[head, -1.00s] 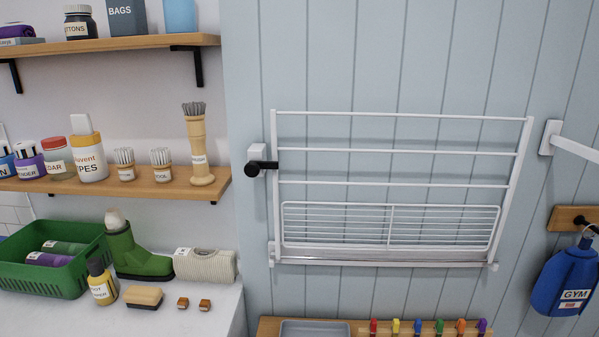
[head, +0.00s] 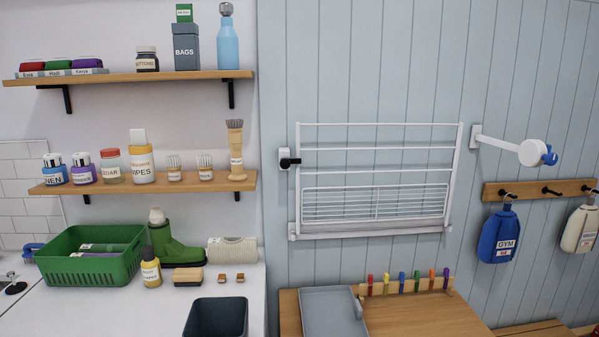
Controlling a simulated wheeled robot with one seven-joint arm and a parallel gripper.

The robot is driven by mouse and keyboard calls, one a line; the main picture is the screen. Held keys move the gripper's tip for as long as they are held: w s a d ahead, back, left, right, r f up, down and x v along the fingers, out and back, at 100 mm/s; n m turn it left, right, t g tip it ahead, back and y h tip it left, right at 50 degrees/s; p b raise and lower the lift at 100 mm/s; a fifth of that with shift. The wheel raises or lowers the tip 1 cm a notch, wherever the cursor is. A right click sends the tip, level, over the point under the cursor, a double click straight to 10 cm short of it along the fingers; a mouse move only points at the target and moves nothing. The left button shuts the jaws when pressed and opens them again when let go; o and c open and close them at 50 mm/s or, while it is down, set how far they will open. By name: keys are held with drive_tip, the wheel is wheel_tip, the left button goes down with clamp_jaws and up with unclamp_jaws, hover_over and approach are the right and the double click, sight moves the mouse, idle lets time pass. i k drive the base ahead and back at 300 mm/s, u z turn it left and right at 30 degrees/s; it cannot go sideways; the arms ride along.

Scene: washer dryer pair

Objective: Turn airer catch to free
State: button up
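The white wire airer (head: 376,180) is folded up flat against the pale blue panelled wall in the head view. Its catch (head: 289,162) is a black knob and short bar on a white block at the airer's upper left side. The black bar lies about level and reaches right toward the airer's left edge. I cannot tell at this size whether it overlaps the frame. My gripper is not in view.
Wooden shelves (head: 140,183) with bottles and brushes project left of the airer. A white wall arm (head: 508,143) and a hook rail with bags are at right. Below are a grey tray (head: 333,313), a peg rack (head: 408,285) and a green basket (head: 92,268).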

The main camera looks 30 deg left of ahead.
sight(285, 163)
drive_tip(key=u, duration=1.95)
drive_tip(key=i, duration=0.4)
